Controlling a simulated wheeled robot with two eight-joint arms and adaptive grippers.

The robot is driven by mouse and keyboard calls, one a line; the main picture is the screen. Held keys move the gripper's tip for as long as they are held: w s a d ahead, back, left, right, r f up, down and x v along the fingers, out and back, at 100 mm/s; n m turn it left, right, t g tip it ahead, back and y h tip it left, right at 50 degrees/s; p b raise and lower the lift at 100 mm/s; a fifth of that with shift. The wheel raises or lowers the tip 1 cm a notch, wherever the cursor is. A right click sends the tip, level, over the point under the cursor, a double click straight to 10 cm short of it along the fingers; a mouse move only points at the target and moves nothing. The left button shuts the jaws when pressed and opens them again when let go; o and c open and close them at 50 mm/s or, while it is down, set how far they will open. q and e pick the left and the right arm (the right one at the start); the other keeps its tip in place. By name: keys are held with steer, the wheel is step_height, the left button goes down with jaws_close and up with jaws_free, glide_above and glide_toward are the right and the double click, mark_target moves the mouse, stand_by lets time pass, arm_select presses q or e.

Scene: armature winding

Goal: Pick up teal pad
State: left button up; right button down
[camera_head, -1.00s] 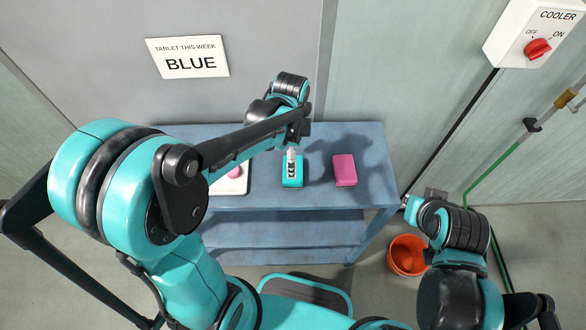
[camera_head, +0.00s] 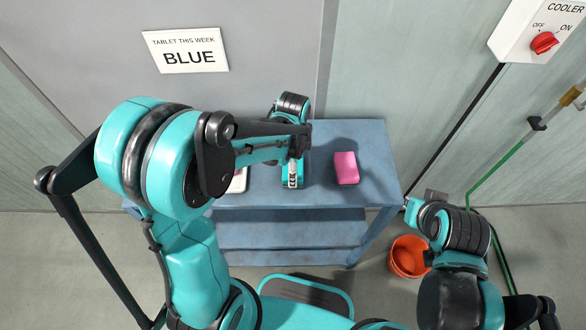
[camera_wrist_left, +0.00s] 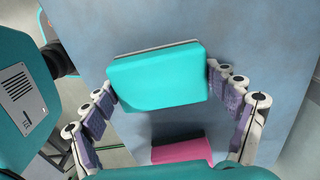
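The teal pad (camera_wrist_left: 158,76) fills the middle of the left wrist view, its broad face towards the camera and a grey layer along its far edge. My left gripper (camera_wrist_left: 160,88) has a finger against each short side of the pad. The pad looks much larger than the pink pad (camera_wrist_left: 182,151) below it, so it appears held above the table. In the head view the left gripper (camera_head: 293,174) hides most of the teal pad. My right gripper (camera_head: 408,203) is at the right of the table, its fingers too small to read.
The pink pad also lies on the blue table (camera_head: 368,142) in the head view, right of the left gripper. A white tray (camera_head: 238,182) is partly hidden behind my left arm. An orange bucket (camera_head: 408,257) stands on the floor at the right.

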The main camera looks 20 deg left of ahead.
arm_select(q)
steer(key=shift+c, duration=0.6)
steer(key=shift+r, duration=0.1)
steer(key=r+p, duration=0.1)
steer(key=r, duration=0.1)
steer(key=r+p, duration=0.1)
steer(key=r, duration=0.1)
steer(key=shift+d+r, duration=0.2)
steer(key=shift+r, duration=0.1)
steer(key=s+d+r+p, duration=0.2)
steer(key=d+r, duration=0.4)
steer(key=d, duration=0.5)
steer(key=shift+s, duration=0.25)
steer(key=shift+r, duration=0.1)
